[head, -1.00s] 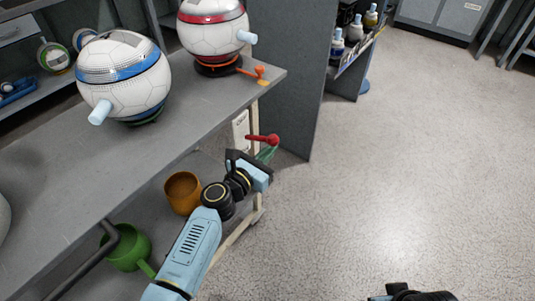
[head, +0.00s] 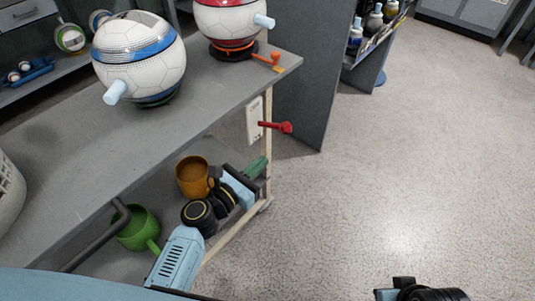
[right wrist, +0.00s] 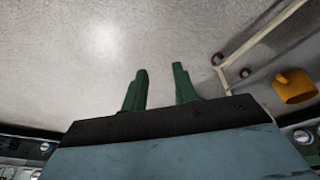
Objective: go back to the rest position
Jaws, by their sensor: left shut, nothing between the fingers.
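My left gripper (head: 258,167) is in the head view, beside the table's end leg. Its green fingers are shut and empty. They sit below the red lever (head: 275,127), apart from it. The lever sticks out from a white box (head: 254,120) at the end of the table. My right gripper (right wrist: 161,80) shows in the right wrist view with its two green fingers apart and nothing between them, over the bare floor. In the head view only a dark part of my right arm shows at the bottom edge.
The grey table (head: 225,95) holds a blue-banded ball machine (head: 140,62) and a red-banded one (head: 232,22). An orange mug (head: 193,176) and a green mug (head: 136,230) are on the shelf below. A grey partition (head: 305,70) stands behind. The floor to the right is clear.

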